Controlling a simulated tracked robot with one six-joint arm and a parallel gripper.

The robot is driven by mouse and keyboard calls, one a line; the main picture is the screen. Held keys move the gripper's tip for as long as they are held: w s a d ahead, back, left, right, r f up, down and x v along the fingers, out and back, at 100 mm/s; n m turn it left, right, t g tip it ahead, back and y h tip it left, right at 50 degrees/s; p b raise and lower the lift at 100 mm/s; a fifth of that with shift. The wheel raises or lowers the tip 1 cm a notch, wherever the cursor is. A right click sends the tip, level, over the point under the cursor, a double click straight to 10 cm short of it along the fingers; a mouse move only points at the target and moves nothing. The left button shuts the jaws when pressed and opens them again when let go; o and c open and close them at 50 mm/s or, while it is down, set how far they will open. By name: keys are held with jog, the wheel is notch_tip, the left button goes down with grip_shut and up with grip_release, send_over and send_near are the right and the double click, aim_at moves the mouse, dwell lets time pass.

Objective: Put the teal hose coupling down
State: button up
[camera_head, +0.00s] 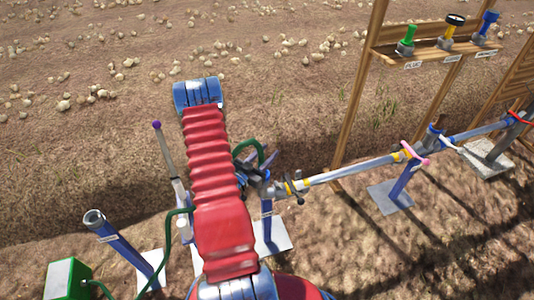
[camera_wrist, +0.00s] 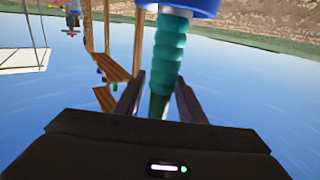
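The teal hose coupling (camera_wrist: 167,55) is a ribbed, tapered teal piece in the wrist view, with a wide blue and white ring (camera_wrist: 178,5) at its top edge. My gripper (camera_wrist: 163,80) has one dark finger on each side of the coupling, and the fingertips appear to press on it. The coupling's narrow end runs down between the fingers toward the palm.
A pipe line (camera_head: 350,171) on blue stands runs right of my arm. A wooden rack (camera_head: 431,54) holds green, yellow and blue tools. A blue post (camera_head: 122,244) and green box (camera_head: 68,279) are at lower left.

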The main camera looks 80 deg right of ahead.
jog(key=shift+r, duration=0.1)
jog(key=v, duration=1.2)
jog(key=shift+r, duration=0.15)
dwell(0.8)
